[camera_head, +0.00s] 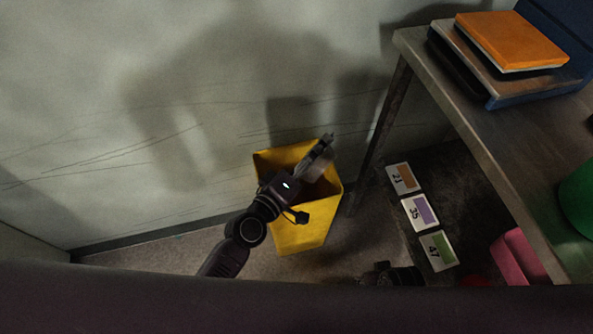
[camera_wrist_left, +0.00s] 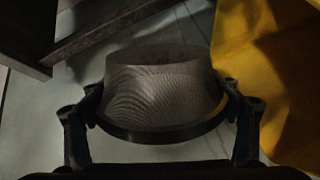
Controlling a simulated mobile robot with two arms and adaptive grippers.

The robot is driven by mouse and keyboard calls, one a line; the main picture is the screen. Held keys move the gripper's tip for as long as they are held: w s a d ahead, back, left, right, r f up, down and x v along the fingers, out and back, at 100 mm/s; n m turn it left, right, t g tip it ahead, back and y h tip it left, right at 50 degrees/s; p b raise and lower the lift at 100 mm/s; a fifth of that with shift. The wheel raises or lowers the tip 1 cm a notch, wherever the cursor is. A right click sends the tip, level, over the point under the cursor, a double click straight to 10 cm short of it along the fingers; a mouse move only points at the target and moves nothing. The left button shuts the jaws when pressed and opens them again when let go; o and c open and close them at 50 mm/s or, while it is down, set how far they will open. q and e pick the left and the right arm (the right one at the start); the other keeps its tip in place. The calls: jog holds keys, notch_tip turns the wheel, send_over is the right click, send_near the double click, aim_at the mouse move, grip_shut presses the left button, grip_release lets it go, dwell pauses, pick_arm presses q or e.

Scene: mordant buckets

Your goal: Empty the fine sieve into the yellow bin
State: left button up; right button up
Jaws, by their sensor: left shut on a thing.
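The yellow bin (camera_head: 301,235) stands on the floor against the wall, open at the top. My left gripper (camera_head: 318,172) is over its opening and shut on the fine sieve. The sieve is a small greyish patch (camera_head: 319,168) in the head view, partly hidden by the gripper. In the left wrist view the sieve (camera_wrist_left: 160,90) is a grey mesh bowl with a dark rim, held between both fingers. Reddish specks show on its flat base. The yellow bin wall (camera_wrist_left: 285,85) is at the right there. The sieve's inside is hidden.
A table (camera_head: 450,105) with an orange block (camera_head: 511,41) and a green container (camera_head: 580,205) stands at the right. Below it are several numbered cards (camera_head: 419,213) and a pink container (camera_head: 519,258). A dark part, apparently my right arm (camera_head: 391,275), shows at the bottom.

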pick_arm(q)
jog(key=shift+w+a+r+n, duration=0.1)
jog(key=shift+w+a+n, duration=0.1)
jog(key=shift+a+n, duration=0.1)
jog(key=shift+w+a+n, duration=0.25)
jog(key=shift+a+n, duration=0.05)
pick_arm(e)
jog(key=shift+w+r, duration=0.25)
jog(key=shift+r, duration=0.05)
pick_arm(q)
jog(key=shift+w+a+r, duration=0.1)
jog(key=shift+w+a, duration=0.05)
jog(key=shift+a, duration=0.1)
jog(key=shift+w+a+n, duration=0.1)
jog(key=shift+n, duration=0.4)
pick_arm(e)
jog(key=shift+s+f, duration=0.15)
jog(key=shift+s, duration=0.15)
pick_arm(q)
jog(key=shift+w+a+n+h, duration=0.15)
jog(key=shift+a+n+h, duration=0.1)
jog(key=shift+n+h, duration=0.2)
jog(key=shift+w+a+n, duration=0.1)
jog(key=shift+n, duration=0.15)
pick_arm(e)
jog(key=shift+w+r, duration=0.2)
jog(key=shift+w, duration=0.15)
